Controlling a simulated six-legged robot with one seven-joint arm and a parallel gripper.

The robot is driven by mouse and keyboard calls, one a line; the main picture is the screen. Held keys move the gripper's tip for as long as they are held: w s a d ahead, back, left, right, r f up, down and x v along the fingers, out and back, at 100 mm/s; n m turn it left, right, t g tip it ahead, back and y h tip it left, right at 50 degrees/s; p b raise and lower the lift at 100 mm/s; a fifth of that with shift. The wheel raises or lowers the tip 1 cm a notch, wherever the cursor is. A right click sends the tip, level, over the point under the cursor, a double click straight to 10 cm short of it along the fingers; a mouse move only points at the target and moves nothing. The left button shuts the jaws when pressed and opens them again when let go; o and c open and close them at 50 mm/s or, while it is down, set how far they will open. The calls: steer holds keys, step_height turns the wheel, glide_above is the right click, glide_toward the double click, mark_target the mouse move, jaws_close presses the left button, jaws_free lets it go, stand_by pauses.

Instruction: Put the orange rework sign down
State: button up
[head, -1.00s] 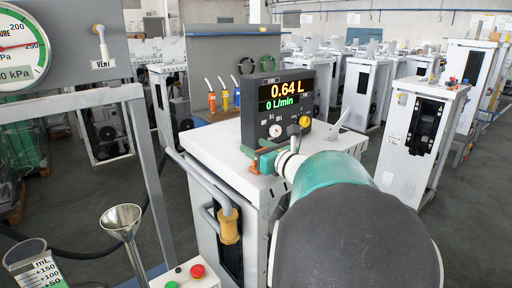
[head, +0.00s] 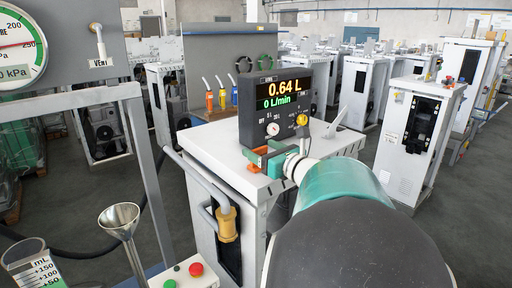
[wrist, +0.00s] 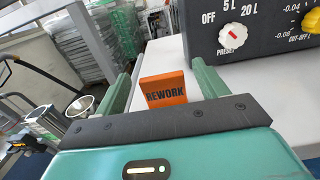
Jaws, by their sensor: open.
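The orange rework sign (wrist: 165,88) stands upright on the white cabinet top (wrist: 164,55) in the wrist view, its dark lettering facing my wrist camera. My gripper (wrist: 163,80) is open, with one green finger to the left of the sign and one to the right. Gaps show between the fingers and the sign. In the head view my gripper (head: 268,160) is low over the cabinet top, in front of the dispenser. The sign is mostly hidden there by the fingers.
The black dispenser unit (head: 274,108) with a lit display stands close behind my gripper. A hose nozzle (head: 228,222) hangs on the cabinet's left side. A steel funnel (head: 119,218) and a measuring jug (head: 34,264) are at lower left. The cabinet top's right side has free room.

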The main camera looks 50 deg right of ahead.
steer(key=s, duration=0.8)
steer(key=shift+s+a, duration=0.15)
steer(key=shift+a, duration=0.3)
steer(key=shift+a, duration=0.1)
